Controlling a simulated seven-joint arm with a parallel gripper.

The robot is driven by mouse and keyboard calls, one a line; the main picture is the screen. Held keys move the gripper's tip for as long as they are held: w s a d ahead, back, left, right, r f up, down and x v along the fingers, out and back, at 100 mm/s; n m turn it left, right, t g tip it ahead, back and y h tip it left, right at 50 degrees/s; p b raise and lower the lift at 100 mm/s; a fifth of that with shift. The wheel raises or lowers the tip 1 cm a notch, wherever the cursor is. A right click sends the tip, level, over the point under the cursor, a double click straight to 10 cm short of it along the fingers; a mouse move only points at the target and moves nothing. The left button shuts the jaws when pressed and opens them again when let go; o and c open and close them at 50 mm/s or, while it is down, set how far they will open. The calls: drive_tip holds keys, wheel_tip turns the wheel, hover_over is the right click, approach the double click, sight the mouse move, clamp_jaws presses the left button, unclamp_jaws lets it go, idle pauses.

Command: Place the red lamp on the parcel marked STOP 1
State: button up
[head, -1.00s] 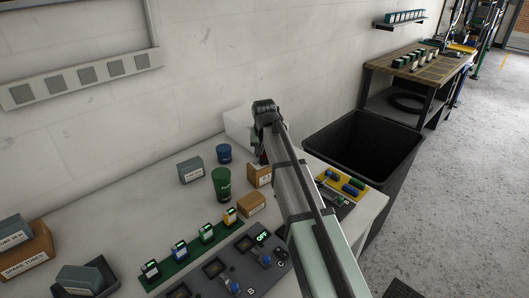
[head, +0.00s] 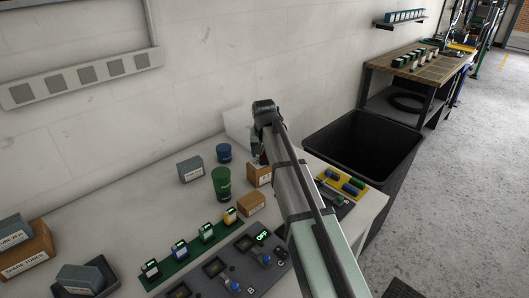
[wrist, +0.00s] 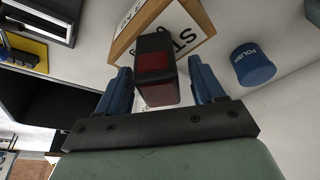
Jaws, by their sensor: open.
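The red lamp (wrist: 155,65), a dark block with red panels, is between the two blue fingers of my gripper (wrist: 158,78) in the wrist view. The fingers stand apart, with a gap showing beside the lamp. Behind the lamp is a wooden-sided parcel (wrist: 200,14) with a white label, its lettering partly covered and starting "ST". The lamp overlaps the parcel and appears to rest on it, though the contact is hidden. In the head view the parcel (head: 262,178) is partly behind my arm, which hides most of the gripper and lamp.
A blue POLISH tin (wrist: 254,66) stands beside the parcel. A green cup (head: 222,184), a grey box (head: 190,169) and a small brown box (head: 251,204) are nearby on the bench. A yellow tray (head: 335,180) and a black bin (head: 365,150) are to the right.

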drive_tip(key=v, duration=1.2)
